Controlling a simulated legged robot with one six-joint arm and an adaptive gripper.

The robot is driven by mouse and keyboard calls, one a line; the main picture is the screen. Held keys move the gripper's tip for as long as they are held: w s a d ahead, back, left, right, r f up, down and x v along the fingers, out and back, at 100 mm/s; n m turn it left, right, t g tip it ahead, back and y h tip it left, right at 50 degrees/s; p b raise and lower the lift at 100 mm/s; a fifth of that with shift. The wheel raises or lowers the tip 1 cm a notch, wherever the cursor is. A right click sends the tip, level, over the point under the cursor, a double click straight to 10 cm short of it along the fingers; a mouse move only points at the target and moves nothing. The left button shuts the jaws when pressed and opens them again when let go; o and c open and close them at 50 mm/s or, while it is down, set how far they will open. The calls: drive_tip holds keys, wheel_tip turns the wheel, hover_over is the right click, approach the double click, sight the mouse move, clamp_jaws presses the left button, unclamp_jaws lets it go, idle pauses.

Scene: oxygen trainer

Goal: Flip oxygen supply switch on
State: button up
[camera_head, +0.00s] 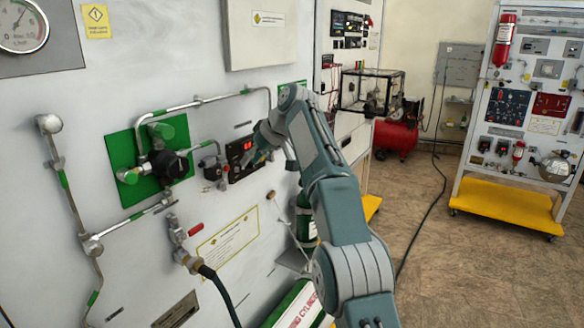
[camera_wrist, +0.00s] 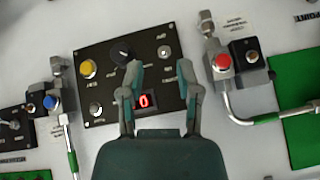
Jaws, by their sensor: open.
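A black control panel (camera_wrist: 112,60) is mounted on the wall in front of my gripper (camera_wrist: 159,68). It carries a yellow button (camera_wrist: 88,68), a black knob (camera_wrist: 121,52), a lit red display reading 0 (camera_wrist: 144,100) and small silver switches, one at the upper right (camera_wrist: 164,51) and others at lower left. The labels are too small to read, so I cannot tell which is the oxygen supply switch. My gripper is open and empty, its two fingers spread over the panel with the display between them. In the head view the panel (camera_head: 236,150) is partly hidden by my gripper (camera_head: 254,153).
A red-button valve (camera_wrist: 222,62) with a pipe stands right of the panel in the wrist view, and a blue-button valve (camera_wrist: 50,102) at left. In the head view, a green plate (camera_head: 120,150) with pipes is left of the panel.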

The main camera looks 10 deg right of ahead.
drive_tip(key=s+d, duration=0.6)
drive_tip(key=d, duration=0.4)
idle(0.3)
drive_tip(key=s+d+m+h, duration=0.3)
drive_tip(key=s+m, duration=0.2)
drive_tip(key=s, duration=1.3)
drive_tip(key=s+d+f+m+h, duration=0.1)
drive_tip(key=s+d+f, duration=0.1)
drive_tip(key=s+f, duration=0.4)
drive_tip(key=s+d+f+m+t+h, duration=0.1)
drive_tip(key=s+f, duration=0.6)
drive_tip(key=s, duration=0.7)
drive_tip(key=shift+s+d+f+m+t+h, duration=0.2)
drive_tip(key=shift+d+f+m+t+h, duration=0.1)
drive_tip(key=shift+d+m+h, duration=0.6)
